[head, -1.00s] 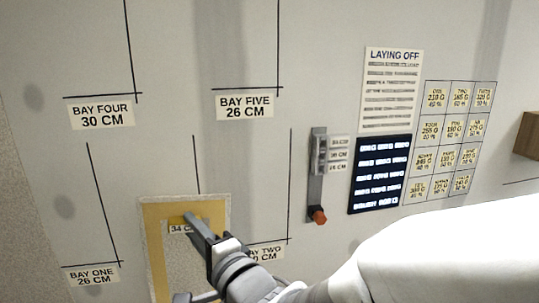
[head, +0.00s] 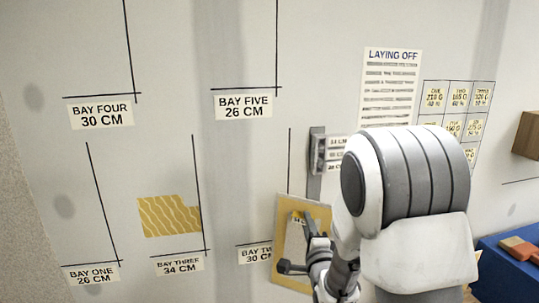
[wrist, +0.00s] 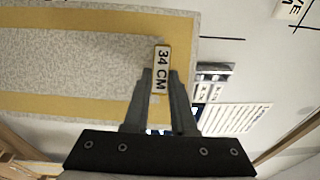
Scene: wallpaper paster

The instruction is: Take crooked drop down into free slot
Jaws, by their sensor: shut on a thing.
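The drop is a flat speckled grey panel with a yellow border (head: 291,235). In the wrist view the fingers (wrist: 161,78) pinch the tag (wrist: 162,55), with the panel's yellow band (wrist: 95,106) behind. Part of the panel is hidden behind my arm.
The wall also has labels for bay one (head: 91,274), bay four (head: 101,116) and bay five (head: 243,106), with bare wall above each. A grey holder (head: 317,152) is just above the panel. A laying off sheet (head: 391,85) hangs right. A blue table (head: 510,268) stands lower right.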

